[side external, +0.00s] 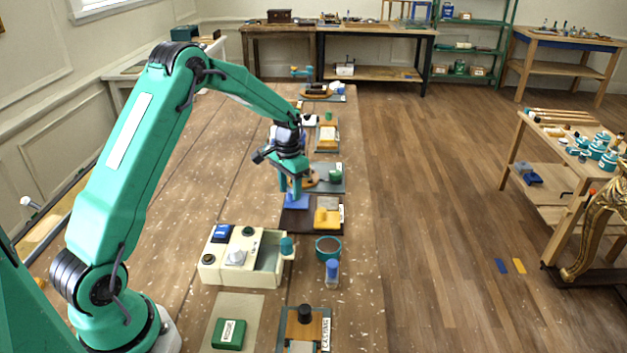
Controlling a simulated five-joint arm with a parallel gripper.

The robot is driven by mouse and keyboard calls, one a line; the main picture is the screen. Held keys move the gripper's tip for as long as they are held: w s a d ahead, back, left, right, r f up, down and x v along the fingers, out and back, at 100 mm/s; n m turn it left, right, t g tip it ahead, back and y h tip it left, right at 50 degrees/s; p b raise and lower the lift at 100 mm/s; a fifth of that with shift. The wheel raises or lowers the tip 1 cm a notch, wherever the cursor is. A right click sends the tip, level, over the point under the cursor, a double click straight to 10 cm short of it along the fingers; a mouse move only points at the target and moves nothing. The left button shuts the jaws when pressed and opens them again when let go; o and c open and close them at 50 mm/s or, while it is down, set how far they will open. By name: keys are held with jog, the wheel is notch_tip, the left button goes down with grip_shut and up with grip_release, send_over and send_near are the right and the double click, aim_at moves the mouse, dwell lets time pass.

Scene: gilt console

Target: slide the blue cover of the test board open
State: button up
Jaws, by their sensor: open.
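My gripper (291,191) is teal and points down at the dark test board (296,222) in the middle of the long table. Its jaws are open. The blue cover (297,203) lies on the left part of the board, directly below the fingertips and partly hidden by them. I cannot tell whether the fingers touch it or are just above it. A yellow block (327,217) sits on the right part of the same board.
A cream box (212,271) with knobs and an open compartment stands nearer the camera. Beside it are a teal-rimmed round cup (328,248) and a blue-capped bottle (331,273). More boards line the table beyond. The table's left part is largely clear.

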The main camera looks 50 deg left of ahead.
aim_at(290, 191)
notch_tip(290, 191, up, 7)
jog(key=shift+r, duration=0.1)
dwell(0.4)
jog(key=shift+r, duration=0.1)
jog(key=shift+s+d+r, duration=0.2)
jog(key=shift+r, duration=0.25)
jog(key=s+d+r+t, duration=0.2)
jog(key=s+d+r, duration=0.45)
jog(key=s, duration=0.25)
jog(key=s+d+r+t, duration=0.2)
jog(key=s+d+r, duration=0.4)
jog(key=s+r, duration=0.3)
jog(key=s+d+f+t, duration=0.1)
jog(key=s+d+f, duration=0.1)
jog(key=s, duration=0.7)
jog(key=shift+d+f+t, duration=0.2)
jog(key=shift+d+t, duration=0.1)
jog(key=shift+d, duration=0.15)
